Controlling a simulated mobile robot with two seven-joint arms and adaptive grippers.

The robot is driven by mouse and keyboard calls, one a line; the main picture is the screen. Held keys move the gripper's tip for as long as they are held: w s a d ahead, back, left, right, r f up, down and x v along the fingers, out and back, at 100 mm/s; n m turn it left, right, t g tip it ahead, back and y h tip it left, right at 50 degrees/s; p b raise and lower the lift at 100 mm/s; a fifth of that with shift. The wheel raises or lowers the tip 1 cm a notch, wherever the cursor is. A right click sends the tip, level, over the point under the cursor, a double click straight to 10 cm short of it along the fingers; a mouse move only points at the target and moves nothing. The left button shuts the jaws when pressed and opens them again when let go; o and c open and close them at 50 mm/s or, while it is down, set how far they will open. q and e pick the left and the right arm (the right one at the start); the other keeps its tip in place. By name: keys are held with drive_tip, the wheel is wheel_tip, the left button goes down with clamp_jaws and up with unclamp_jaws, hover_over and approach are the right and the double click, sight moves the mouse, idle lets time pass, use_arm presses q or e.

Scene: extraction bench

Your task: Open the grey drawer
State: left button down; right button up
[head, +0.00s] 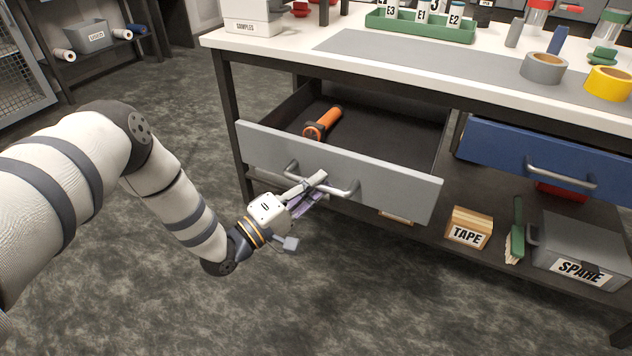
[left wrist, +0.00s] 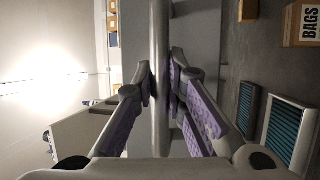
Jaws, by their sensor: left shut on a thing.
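The grey drawer (head: 390,186) stands pulled out from the bench, with its dark inside showing. An orange and black cylindrical tool (head: 323,122) lies in it. My left gripper (head: 314,188) is shut on the drawer's bar handle (head: 345,191), in front of the drawer face. In the left wrist view the handle bar (left wrist: 160,70) runs up between the two purple-padded fingers (left wrist: 163,92). My right gripper is in neither view.
A closed-looking blue drawer (head: 545,160) is at the right. The lower shelf holds a TAPE box (head: 468,228), a green-handled brush (head: 517,230) and a grey SPARE case (head: 585,250). Tape rolls (head: 543,68) and a green rack (head: 420,26) stand on the worktop. The floor before the drawer is clear.

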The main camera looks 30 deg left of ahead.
use_arm(q)
drive_tip(key=c, duration=1.6)
unclamp_jaws()
drive_tip(key=shift+s, duration=0.1)
drive_tip(key=v, duration=1.2)
